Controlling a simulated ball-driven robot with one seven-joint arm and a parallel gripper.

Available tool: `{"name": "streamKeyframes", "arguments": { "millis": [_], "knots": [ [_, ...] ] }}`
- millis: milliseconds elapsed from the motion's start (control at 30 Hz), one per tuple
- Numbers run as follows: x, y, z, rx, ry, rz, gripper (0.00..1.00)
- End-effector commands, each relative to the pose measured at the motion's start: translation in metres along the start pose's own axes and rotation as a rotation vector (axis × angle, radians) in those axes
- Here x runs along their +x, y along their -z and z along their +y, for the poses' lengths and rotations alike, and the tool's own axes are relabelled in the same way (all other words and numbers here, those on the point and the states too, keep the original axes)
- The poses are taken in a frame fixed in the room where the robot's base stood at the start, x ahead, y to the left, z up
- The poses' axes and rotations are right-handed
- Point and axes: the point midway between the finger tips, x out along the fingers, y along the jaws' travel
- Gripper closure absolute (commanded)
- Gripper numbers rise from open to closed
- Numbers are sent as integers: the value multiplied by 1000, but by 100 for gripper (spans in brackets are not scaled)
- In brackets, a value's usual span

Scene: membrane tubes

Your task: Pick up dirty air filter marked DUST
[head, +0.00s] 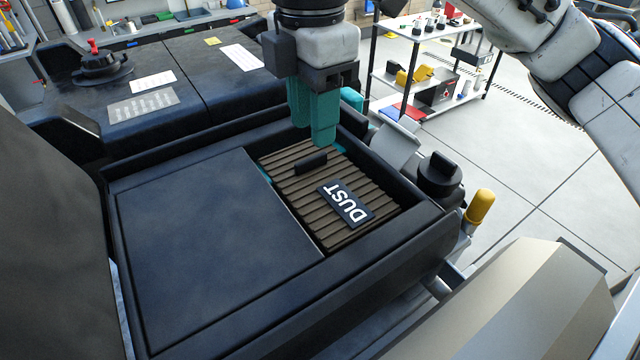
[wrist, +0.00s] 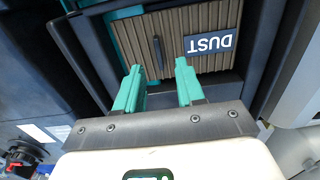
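The dirty air filter (head: 295,184) is a brown pleated panel lying in an open recess of a dark housing. It carries a dark label (head: 346,203) with white letters DUST and a small black upright handle (head: 311,163). My gripper (head: 318,138) has teal fingers pointing down near the filter's far edge. In the wrist view, the filter (wrist: 185,30) lies beyond the fingers, with its handle (wrist: 158,50) seen between them. The two fingertips of my gripper (wrist: 158,72) are apart with nothing between them.
The housing rim (head: 375,250) surrounds the recess, and a flat dark cover (head: 200,240) lies left of the filter. A black knob (head: 438,175) and a yellow-capped part (head: 480,207) stand at the right. A shelf cart (head: 430,80) stands behind on open floor.

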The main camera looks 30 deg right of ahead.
Motion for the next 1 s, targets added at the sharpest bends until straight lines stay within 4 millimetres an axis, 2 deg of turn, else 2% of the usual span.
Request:
{"name": "streamKeyframes", "arguments": {
  "millis": [167,400,733,1000],
  "knots": [
    [14,2,1,-2,3,1,62],
    [46,4,2,-1,2,1,62],
    [54,4,3,0,-1,0,62],
    [53,4,3,0,-1,0,87]
  ]
}}
